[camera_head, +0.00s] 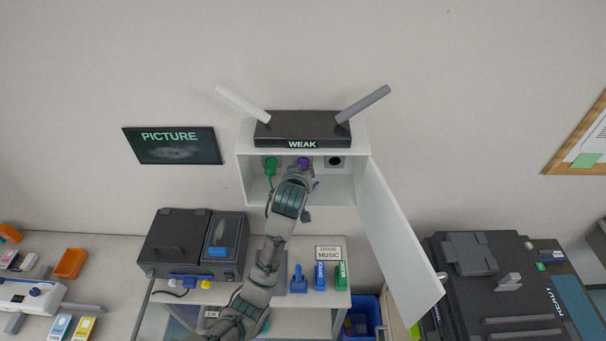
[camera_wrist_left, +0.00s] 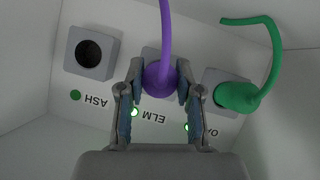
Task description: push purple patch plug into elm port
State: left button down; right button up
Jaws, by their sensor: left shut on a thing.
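The purple patch plug (camera_head: 303,162) is inside the white wall cabinet. In the left wrist view the purple plug (camera_wrist_left: 158,80) is between the fingers of my left gripper (camera_wrist_left: 155,90), which is shut on it. The plug is lined up over the grey elm port block (camera_wrist_left: 149,53) and covers its opening; it appears to be in the port, but its exact depth is hidden. The small light (camera_wrist_left: 134,112) beside the ELM label is bright. In the head view my left gripper (camera_head: 300,172) reaches into the cabinet. My right gripper is not in view.
A green plug (camera_wrist_left: 238,96) sits in the neighbouring port. The ash port (camera_wrist_left: 89,52) is empty. The cabinet door (camera_head: 400,245) hangs open at the right. A black WEAK box (camera_head: 302,127) with two antennas is on top. A desk below holds several items.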

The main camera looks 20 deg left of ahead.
pick_arm(q)
jog(key=shift+w+a, duration=0.1)
jog(key=shift+w, duration=0.3)
jog(key=c, duration=0.7)
grip_release()
jog(key=v, duration=1.2)
jog(key=shift+w+f, duration=0.1)
